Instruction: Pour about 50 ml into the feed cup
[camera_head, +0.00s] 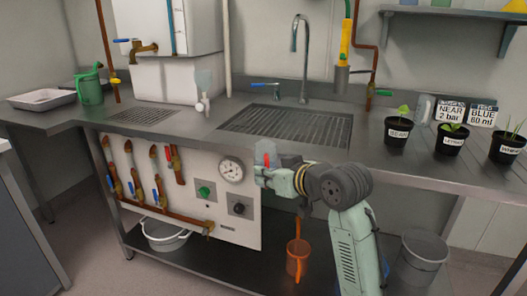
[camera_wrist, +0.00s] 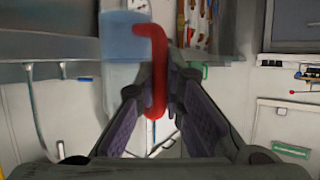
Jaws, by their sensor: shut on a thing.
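My gripper (camera_head: 264,178) is at the front edge of the counter, in front of the drain grate. In the wrist view the fingers (camera_wrist: 157,85) are closed around a red handle (camera_wrist: 154,60). A pale blue, translucent shape (camera_wrist: 118,38) shows behind the handle; I cannot tell whether it is the body of the held thing or what it contains. In the head view only a little red (camera_head: 266,159) shows at the gripper. A grey-white cup-like vessel (camera_head: 423,108) stands by the cards at right; I cannot tell if it is the feed cup.
Cards (camera_head: 482,115) stand behind the potted plants (camera_head: 451,138) at right. A faucet (camera_head: 303,55) rises behind the drain grate (camera_head: 300,128). A green can (camera_head: 90,88) and white tray (camera_head: 41,100) stand left. An orange jug (camera_head: 297,262) is on the lower shelf.

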